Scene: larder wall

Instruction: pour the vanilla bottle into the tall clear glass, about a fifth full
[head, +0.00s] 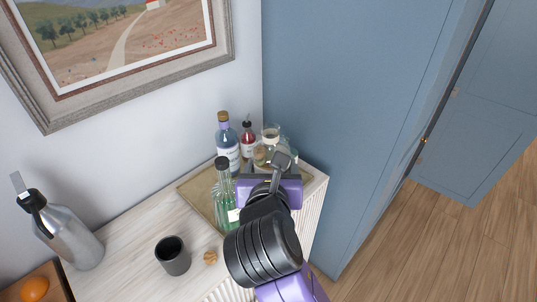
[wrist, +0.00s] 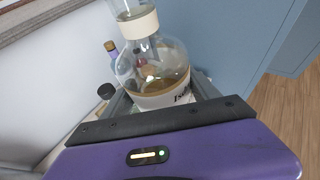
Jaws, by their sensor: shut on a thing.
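A clear round-bodied bottle (wrist: 150,72) with a cream collar and a partly hidden white label stands between my fingers in the wrist view. Brownish liquid lies low in it. In the head view the bottle (head: 269,138) looks about upright at the back right of the sideboard. My gripper (head: 265,167) is shut on it, and the fingers also show in the wrist view (wrist: 162,97). My gripper hides its lower part. I cannot pick out the tall clear glass for certain; clear glass edges beside the bottle are partly hidden.
A blue-labelled bottle (head: 227,140), a red bottle (head: 248,137) and a green bottle (head: 224,200) stand close left of my gripper on a tan mat (head: 198,188). A dark cup (head: 172,258), a walnut-like item (head: 210,258) and a steel bottle (head: 70,238) stand further left. A blue panel (head: 340,100) rises at right.

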